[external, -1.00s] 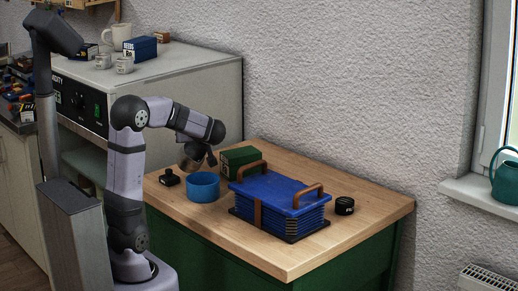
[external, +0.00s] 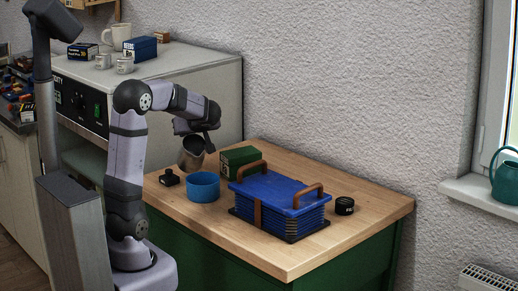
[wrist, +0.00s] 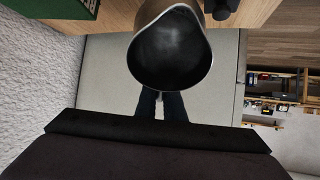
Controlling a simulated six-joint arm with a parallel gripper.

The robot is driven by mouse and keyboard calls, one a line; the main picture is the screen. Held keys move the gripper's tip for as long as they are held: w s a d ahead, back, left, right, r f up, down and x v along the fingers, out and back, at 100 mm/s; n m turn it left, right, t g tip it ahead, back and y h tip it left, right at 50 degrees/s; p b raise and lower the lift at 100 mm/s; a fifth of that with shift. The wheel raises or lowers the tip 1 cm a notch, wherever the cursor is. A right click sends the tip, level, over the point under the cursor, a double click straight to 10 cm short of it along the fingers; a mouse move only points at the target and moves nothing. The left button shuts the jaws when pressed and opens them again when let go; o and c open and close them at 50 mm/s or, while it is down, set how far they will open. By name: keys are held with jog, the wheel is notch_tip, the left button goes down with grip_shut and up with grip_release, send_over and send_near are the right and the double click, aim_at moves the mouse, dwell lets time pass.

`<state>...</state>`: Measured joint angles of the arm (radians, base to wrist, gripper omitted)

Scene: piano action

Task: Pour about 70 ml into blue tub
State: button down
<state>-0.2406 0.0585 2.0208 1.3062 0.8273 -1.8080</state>
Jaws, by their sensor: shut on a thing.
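The blue tub (external: 203,187) stands upright on the wooden worktop. My gripper (external: 205,145) is above and slightly behind it, shut on a grey metal pitcher (external: 190,158). The pitcher is above the worktop near the tub and looks nearly upright, its rim upward. In the wrist view the pitcher's dark mouth and pointed spout (wrist: 170,48) show beyond my gripper fingers (wrist: 162,105). Its inside looks dark, and I cannot tell how much liquid it holds. No stream shows. The inside of the tub is mostly hidden by its wall.
A black tamper-like object (external: 169,178) stands left of the tub. A green box (external: 238,158) is behind it. A blue folded bellows with wooden handles (external: 280,192) fills the worktop's middle. A black round tin (external: 344,205) is at right. The front right worktop is clear.

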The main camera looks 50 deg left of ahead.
jog(key=shift+w+a+g+h+p, duration=0.2)
jog(key=shift+a+h+p, duration=0.25)
jog(key=shift+p, duration=0.5)
jog(key=shift+w+a+g+h+p, duration=0.2)
jog(key=shift+a+h+p, duration=0.25)
jog(key=shift+p, duration=0.5)
jog(key=a+f+h+p, duration=0.1)
jog(key=p, duration=0.5)
jog(key=w+a+f+g+h+p, duration=0.1)
jog(key=h+p, duration=0.1)
jog(key=p, duration=0.4)
jog(key=a+f+h+p, duration=0.1)
jog(key=a+p, duration=0.1)
jog(key=p, duration=0.4)
jog(key=shift+w+f+g+h, duration=0.25)
jog(key=shift+f+g+h, duration=0.05)
jog(key=shift+f+g, duration=0.1)
jog(key=shift+w+a+f+p, duration=0.1)
jog(key=shift+f+p, duration=0.15)
jog(key=shift+p, duration=0.65)
jog(key=shift+f+h+p, duration=0.25)
jog(key=shift+h+p, duration=0.05)
jog(key=shift+p, duration=0.15)
